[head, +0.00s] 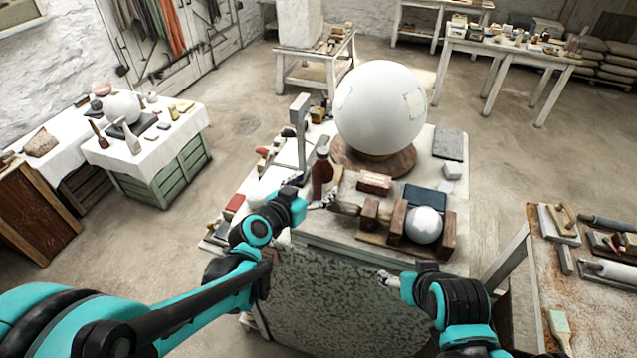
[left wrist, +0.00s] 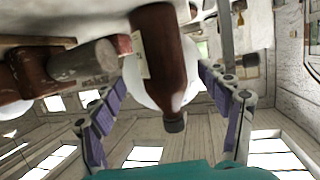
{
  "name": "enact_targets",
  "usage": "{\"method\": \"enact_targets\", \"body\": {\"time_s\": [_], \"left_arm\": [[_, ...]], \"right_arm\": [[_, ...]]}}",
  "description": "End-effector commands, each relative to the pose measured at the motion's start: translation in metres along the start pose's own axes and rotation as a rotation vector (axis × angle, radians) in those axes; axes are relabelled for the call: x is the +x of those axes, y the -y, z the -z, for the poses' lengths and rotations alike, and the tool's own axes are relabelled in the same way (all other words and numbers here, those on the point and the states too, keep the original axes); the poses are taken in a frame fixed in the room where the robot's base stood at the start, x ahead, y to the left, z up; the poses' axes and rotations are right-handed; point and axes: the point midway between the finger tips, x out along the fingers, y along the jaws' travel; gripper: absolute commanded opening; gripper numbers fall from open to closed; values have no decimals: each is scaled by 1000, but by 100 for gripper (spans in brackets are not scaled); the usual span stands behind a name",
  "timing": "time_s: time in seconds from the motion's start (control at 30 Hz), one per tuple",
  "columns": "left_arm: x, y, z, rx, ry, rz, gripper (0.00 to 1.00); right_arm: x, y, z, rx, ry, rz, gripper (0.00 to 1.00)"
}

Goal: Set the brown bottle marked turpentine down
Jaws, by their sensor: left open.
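The brown bottle (head: 322,172) stands upright on the table in front of the big white sphere. The left wrist view is upside down and shows the bottle (left wrist: 160,50) with its dark cap pointing down the picture. A pale label is on its side; I cannot read it. My left gripper (head: 322,201) is open at the near side of the bottle. In the left wrist view its two fingers (left wrist: 163,82) spread to either side of the bottle, with gaps visible. My right gripper (head: 386,279) is low in front of the table; its finger opening is unclear.
The large sphere (head: 381,108) rests on a round wooden base. Right of the bottle are a reddish box (head: 374,183), wooden blocks and a small white sphere (head: 424,225). A grey metal stand (head: 300,130) rises behind left. The dark book (head: 427,199) lies near the right edge.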

Motion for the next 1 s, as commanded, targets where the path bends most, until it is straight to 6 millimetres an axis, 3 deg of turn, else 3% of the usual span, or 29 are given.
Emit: {"method": "enact_targets", "body": {"time_s": [0.33, 0.63, 0.67, 0.9, 1.0], "left_arm": [[46, 5, -3, 0, 1, -1, 76], [50, 5, -3, 0, 1, 0, 76], [50, 5, -3, 0, 1, 0, 71], [50, 5, -3, 0, 1, 0, 8], [50, 5, -3, 0, 1, 0, 1]], "right_arm": [[1, 0, -1, 0, 0, 0, 75], [1, 0, -1, 0, 0, 0, 75], [1, 0, -1, 0, 0, 0, 75], [1, 0, -1, 0, 0, 0, 75], [1, 0, -1, 0, 0, 0, 75]]}}
